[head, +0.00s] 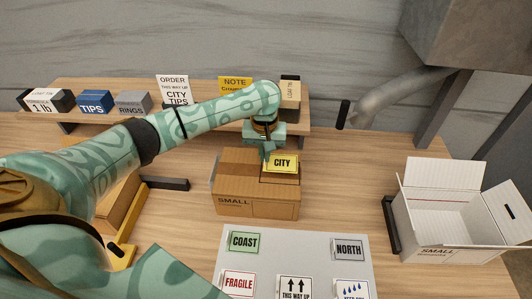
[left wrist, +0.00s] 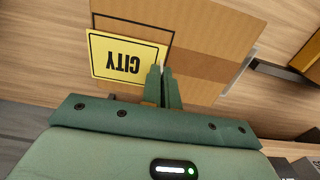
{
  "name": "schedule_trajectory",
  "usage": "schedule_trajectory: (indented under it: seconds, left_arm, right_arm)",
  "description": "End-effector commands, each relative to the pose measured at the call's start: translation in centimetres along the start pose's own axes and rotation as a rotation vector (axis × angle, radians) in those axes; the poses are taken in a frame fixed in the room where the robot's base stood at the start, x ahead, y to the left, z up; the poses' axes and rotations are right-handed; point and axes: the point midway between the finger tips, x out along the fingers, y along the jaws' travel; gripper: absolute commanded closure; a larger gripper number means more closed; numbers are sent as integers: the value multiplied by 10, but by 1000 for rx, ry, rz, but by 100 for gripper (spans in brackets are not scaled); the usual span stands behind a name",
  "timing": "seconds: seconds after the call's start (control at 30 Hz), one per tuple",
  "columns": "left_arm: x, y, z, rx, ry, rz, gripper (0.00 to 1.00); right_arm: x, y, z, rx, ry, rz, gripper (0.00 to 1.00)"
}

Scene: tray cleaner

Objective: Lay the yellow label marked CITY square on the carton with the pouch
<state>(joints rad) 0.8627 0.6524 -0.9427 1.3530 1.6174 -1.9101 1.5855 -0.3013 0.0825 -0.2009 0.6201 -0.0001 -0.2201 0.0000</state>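The brown SMALL carton (head: 240,205) stands closed on the table, with a dark outlined area on its top. The yellow CITY label (head: 281,163) is over that outline in the head view. In the left wrist view the label (left wrist: 122,62) looks upside down and slightly turned against the outline, part of which shows beyond it. My left gripper (head: 267,152) is over the carton top. Its fingers (left wrist: 163,88) are shut at the label's edge, with a thin white tab between them. I cannot tell whether the label touches the carton. I cannot make out a pouch. My right gripper is not in view.
A grey sheet (head: 262,255) with several labels, including COAST (head: 244,242) and NORTH (head: 348,249), lies in front. An open white box (head: 440,220) stands right. A shelf with small boxes and signs, including an ORDER sign (head: 173,90), runs behind.

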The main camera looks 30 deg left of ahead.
Motion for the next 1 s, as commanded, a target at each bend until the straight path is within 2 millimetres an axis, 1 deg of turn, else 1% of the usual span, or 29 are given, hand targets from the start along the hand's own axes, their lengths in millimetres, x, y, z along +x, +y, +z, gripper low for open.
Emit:
schedule_trajectory:
  seconds: [0.23, 0.3, 0.4, 0.6, 0.77, 1.0]
  left_arm:
    - [-5, 0, 1, -1, -2, -1, 100]
    - [6, 0, 1, -1, -3, -1, 100]
    - [17, 0, 1, 0, -3, 0, 100]
    - [31, 0, 1, 0, -3, -1, 100]
    - [35, 0, 1, 1, -1, 0, 100]
    - [35, 0, 1, 1, -1, 0, 100]
  right_arm:
    - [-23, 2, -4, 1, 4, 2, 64]
    - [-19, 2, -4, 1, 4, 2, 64]
    - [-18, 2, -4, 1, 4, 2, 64]
    - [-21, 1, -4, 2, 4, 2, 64]
    - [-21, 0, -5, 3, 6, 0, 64]
    - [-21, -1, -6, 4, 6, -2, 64]
